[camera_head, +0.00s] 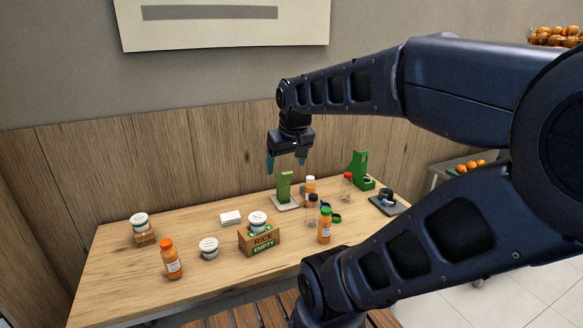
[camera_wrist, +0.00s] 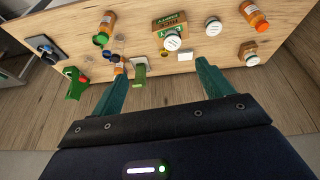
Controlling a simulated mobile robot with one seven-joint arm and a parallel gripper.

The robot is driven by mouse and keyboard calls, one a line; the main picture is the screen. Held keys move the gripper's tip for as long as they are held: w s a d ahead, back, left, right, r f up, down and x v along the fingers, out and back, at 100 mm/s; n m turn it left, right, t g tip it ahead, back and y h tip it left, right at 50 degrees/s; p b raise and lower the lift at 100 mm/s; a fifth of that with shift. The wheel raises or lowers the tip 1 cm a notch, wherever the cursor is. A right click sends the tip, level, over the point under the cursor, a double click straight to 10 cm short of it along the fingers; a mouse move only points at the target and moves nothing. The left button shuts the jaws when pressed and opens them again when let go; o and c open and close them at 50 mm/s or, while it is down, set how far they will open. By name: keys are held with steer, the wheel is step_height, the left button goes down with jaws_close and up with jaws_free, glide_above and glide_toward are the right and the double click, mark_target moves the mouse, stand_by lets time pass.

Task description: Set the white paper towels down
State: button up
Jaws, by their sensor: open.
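My gripper (camera_head: 287,163) is open and empty, raised above the back of the table, up and to the right of the towels. Its two teal fingers (camera_wrist: 161,74) are spread wide in the wrist view, with nothing between their tips. The towels are apart from the gripper.
A cardboard box marked RICE EMPTY (camera_head: 262,241), white-lidded jars (camera_head: 209,248) and an orange bottle (camera_head: 172,260) stand around the towels. A green stand (camera_head: 284,187) is below my gripper. More bottles (camera_head: 324,226) stand right. The table's front left (camera_head: 120,285) is clear.

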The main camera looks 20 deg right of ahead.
steer(key=shift+s+d+f+m, duration=0.15)
steer(key=shift+s+m, duration=0.1)
steer(key=shift+s, duration=0.45)
steer(key=shift+s+f+m, duration=0.1)
steer(key=shift+s+m, duration=0.15)
steer(key=shift+s, duration=0.4)
stand_by(0.3)
